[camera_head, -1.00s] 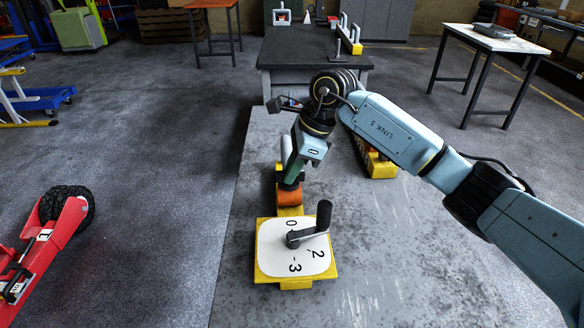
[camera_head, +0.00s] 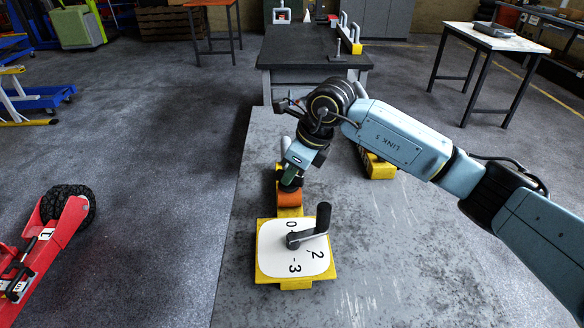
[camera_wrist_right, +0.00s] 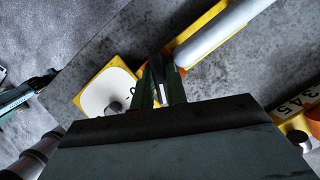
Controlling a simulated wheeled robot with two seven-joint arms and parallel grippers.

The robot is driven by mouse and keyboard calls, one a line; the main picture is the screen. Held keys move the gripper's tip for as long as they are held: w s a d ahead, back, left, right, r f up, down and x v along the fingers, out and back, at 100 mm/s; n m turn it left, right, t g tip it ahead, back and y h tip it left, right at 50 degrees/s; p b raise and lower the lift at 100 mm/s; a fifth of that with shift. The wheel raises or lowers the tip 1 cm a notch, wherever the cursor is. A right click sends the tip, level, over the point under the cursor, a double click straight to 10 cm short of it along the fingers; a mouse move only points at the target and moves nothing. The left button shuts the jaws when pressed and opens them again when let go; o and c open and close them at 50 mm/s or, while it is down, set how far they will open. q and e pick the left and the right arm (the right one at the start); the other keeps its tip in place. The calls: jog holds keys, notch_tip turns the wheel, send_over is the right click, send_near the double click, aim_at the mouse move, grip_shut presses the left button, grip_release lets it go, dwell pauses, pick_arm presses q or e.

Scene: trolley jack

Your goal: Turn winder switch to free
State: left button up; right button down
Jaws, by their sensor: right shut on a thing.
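The winder has a yellow base with a white numbered dial (camera_head: 272,262) and a black crank handle (camera_head: 322,218) that stands up from it. An orange part (camera_head: 289,199) sits on the yellow piece behind the dial. My right gripper (camera_head: 290,183) points down at this orange part, and its fingertips are hard to see in the head view. In the right wrist view the green fingers (camera_wrist_right: 160,88) are close together around a narrow dark piece, which seems to be the winder switch (camera_wrist_right: 157,66); its setting cannot be read. My left gripper is not in view.
Another yellow unit (camera_head: 378,168) stands to the right, partly behind my arm. A pale grey cylinder (camera_wrist_right: 218,30) lies close beyond the fingers in the right wrist view. The grey table top (camera_head: 400,270) is clear at front right. A red wheeled jack (camera_head: 50,240) is at the left.

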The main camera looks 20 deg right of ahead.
jog(key=m+t, duration=0.1)
jog(key=m, duration=0.2)
jog(key=shift+r+h, duration=0.1)
jog(key=shift+h, duration=0.3)
jog(key=m, duration=0.2)
jog(key=shift+a+m+h, duration=0.15)
jog(key=shift+m+h, duration=0.15)
jog(key=shift+h, duration=0.1)
jog(key=m+h, duration=0.1)
jog(key=m, duration=0.3)
jog(key=shift+a+t+h, duration=0.1)
jog(key=shift+t+h, duration=0.3)
jog(key=shift+m+b, duration=0.3)
jog(key=shift+m, duration=0.5)
jog(key=shift+m+h, duration=0.4)
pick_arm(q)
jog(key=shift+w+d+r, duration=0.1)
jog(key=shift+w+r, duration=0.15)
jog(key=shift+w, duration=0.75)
pick_arm(e)
jog(key=shift+m, duration=0.4)
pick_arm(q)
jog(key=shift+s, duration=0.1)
pick_arm(e)
jog(key=c, duration=1.7)
grip_release()
jog(key=shift+s, duration=0.1)
